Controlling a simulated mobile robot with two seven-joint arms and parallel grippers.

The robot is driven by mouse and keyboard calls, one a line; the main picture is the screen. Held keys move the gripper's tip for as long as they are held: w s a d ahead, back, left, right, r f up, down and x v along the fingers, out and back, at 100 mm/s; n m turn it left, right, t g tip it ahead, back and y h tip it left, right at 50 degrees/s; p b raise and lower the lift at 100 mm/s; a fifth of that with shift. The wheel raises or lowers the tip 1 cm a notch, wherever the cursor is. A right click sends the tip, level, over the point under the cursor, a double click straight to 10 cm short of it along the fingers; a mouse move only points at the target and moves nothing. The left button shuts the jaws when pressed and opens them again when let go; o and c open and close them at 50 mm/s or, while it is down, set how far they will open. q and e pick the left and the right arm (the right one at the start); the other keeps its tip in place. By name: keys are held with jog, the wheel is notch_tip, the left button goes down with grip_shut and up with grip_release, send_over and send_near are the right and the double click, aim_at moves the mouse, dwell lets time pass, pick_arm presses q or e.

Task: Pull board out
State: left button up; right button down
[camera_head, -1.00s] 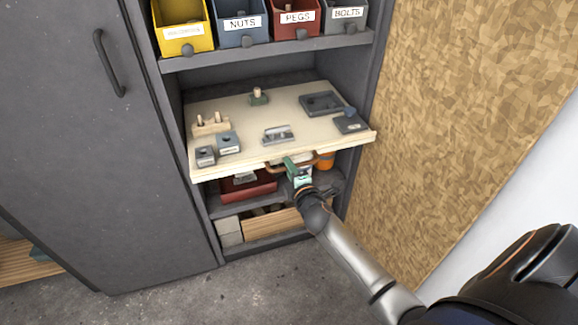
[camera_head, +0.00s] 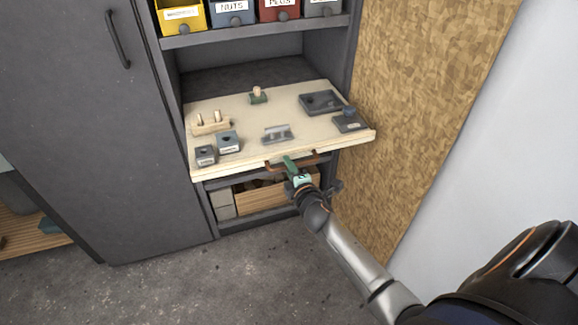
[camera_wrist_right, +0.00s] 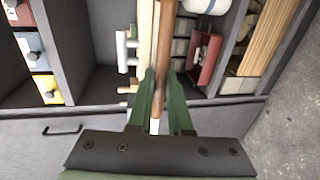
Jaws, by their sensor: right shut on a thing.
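The pale wooden board (camera_head: 240,125) sticks out of the grey cabinet, flat, with several small fixtures on it. A brown handle (camera_head: 312,160) runs along its front edge. My right gripper (camera_head: 290,165) is at the handle, shut on it. In the right wrist view the green fingers (camera_wrist_right: 160,92) close around the brown handle (camera_wrist_right: 162,60), with the board (camera_wrist_right: 145,35) edge-on beside it. My left gripper is not in view.
Labelled bins, among them a yellow bin (camera_head: 181,16), stand on the shelf above. A wooden box (camera_head: 262,197) sits below the board. A chipboard panel (camera_head: 430,90) stands on the right. The floor (camera_head: 200,285) in front is clear.

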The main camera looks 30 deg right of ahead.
jog(key=c, duration=1.1)
grip_release()
pick_arm(q)
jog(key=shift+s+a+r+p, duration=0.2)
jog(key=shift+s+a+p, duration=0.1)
jog(key=shift+p, duration=0.35)
pick_arm(e)
jog(key=v, duration=1.2)
jog(key=shift+s, duration=0.2)
pick_arm(q)
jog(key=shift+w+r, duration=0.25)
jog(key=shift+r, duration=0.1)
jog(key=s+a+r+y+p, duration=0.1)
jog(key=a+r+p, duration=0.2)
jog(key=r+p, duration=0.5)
jog(key=p, duration=0.3)
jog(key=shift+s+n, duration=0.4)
pick_arm(e)
jog(key=s+a+f+m+g+y, duration=0.1)
jog(key=s+a+m+g+y, duration=0.1)
jog(key=s+a+m, duration=0.2)
jog(key=s+a+f+m+g+y, duration=0.1)
jog(key=s+a+m+g+y, duration=0.1)
jog(key=s+a+m, duration=0.3)
jog(key=s+a+f+m+g+y, duration=0.1)
jog(key=s+a+m+g+y, duration=0.1)
jog(key=s+a+m, duration=0.2)
jog(key=shift+s+a+f, duration=0.1)
jog(key=shift+s+a, duration=0.05)
jog(key=shift+s, duration=1.35)
